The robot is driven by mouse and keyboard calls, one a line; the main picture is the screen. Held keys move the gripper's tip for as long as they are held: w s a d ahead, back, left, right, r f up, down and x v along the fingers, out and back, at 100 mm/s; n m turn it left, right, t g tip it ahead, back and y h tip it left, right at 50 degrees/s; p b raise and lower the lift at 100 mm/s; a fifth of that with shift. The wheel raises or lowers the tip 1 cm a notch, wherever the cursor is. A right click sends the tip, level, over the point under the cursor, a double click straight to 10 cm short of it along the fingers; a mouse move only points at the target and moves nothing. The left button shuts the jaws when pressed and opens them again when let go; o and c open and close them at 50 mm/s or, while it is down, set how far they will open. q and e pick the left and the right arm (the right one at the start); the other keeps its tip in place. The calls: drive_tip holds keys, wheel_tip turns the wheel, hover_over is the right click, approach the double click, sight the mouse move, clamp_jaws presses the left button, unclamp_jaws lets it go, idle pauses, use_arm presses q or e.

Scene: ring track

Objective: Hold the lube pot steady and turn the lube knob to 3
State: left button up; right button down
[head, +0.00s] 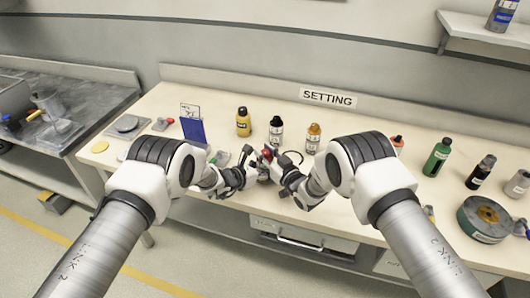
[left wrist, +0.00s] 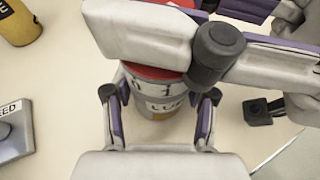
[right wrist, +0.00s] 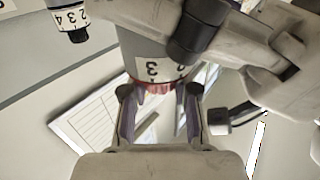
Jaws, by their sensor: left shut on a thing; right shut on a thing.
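The lube pot (left wrist: 165,106) is a small grey pot with a "LUBE" label and a red part (left wrist: 150,72) at its top. In the head view it is mostly hidden between my grippers, with red showing. My left gripper (left wrist: 160,95) is shut around the pot's body, one finger on each side. My right gripper (right wrist: 158,92) is shut at the numbered grey knob ring (right wrist: 150,55), where a "3" and part of another number show. Numbers also show above the label in the left wrist view. The mark that gives the setting is hidden, so I cannot tell it.
A "SETTING" sign (head: 328,97) stands at the back of the bench. Bottles stand behind the pot: yellow (head: 243,122), black-capped (head: 276,131), orange-capped (head: 313,138). A blue panel (head: 193,130) is left; a green bottle (head: 437,157) and round tin (head: 484,219) are right.

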drive_tip(key=n+g+y, duration=0.3)
drive_tip(key=g+y, duration=0.1)
drive_tip(key=shift+w+d+n+y, duration=0.1)
drive_tip(key=shift+n+y, duration=0.2)
drive_tip(key=n+g+y, duration=0.1)
drive_tip(key=n+g, duration=0.1)
drive_tip(key=n+g+y, duration=0.1)
drive_tip(key=g, duration=0.2)
drive_tip(key=shift+n+y, duration=0.4)
drive_tip(key=shift+n+g, duration=0.3)
drive_tip(key=shift+g, duration=0.2)
drive_tip(key=shift+s+r+g, duration=0.1)
drive_tip(key=shift+s+g, duration=0.1)
drive_tip(key=shift+g, duration=0.1)
drive_tip(key=c, duration=0.8)
unclamp_jaws()
drive_tip(key=shift+c, duration=0.2)
drive_tip(key=shift+d, duration=0.35)
drive_tip(key=v, duration=1.1)
